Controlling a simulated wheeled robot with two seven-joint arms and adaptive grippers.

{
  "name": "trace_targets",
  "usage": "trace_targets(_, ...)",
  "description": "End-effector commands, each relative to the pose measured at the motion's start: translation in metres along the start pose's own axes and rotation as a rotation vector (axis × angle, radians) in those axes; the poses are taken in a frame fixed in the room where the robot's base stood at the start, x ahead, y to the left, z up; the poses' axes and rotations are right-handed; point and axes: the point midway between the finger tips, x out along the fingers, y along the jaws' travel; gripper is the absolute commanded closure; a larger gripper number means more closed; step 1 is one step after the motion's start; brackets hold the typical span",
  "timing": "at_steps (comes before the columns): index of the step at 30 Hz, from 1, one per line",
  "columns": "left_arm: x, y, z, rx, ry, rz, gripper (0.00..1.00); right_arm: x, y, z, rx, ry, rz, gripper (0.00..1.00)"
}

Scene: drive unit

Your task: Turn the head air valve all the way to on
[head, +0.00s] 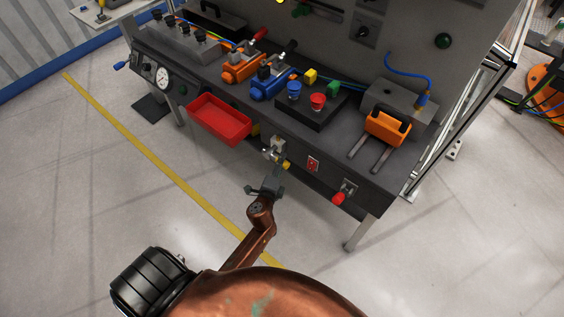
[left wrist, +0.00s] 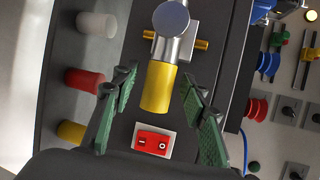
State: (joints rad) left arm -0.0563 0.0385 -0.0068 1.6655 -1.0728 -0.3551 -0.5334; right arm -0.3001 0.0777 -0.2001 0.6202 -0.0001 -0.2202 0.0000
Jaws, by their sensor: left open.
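The air valve on the bench's front edge has a grey metal body (head: 276,147) and a yellow handle (head: 286,165). In the left wrist view the metal body (left wrist: 173,48) has brass side fittings, and the yellow handle (left wrist: 158,87) points down the picture. My left gripper (head: 266,187) is just in front of the valve in the head view. In the left wrist view its green-padded fingers (left wrist: 158,83) are open, one on each side of the handle, with gaps visible. Whether the fingers overlap the handle in depth is unclear. My right gripper is not in view.
A red bin (head: 218,120) hangs on the bench front left of the valve. A red rocker switch (left wrist: 153,143) sits close to the handle. A red-handled valve (head: 340,197) sticks out farther right. The bench top (head: 330,145) holds blue and red cups and an orange-handled block.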

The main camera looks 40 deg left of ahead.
Motion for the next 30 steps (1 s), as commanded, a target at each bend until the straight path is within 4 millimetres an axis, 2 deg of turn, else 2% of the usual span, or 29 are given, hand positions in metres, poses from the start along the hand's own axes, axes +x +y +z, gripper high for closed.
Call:
trace_targets(4,0.0116,0.0008,-0.0002,0.000,0.000,0.001,0.60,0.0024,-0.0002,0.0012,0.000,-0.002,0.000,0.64)
trace_targets(13,0.0135,0.0002,0.0000,-0.002,0.000,0.001,0.60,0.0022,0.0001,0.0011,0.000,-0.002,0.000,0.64)
trace_targets(30,0.0132,0.0005,-0.0002,-0.001,0.000,0.001,0.99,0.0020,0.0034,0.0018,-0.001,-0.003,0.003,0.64)
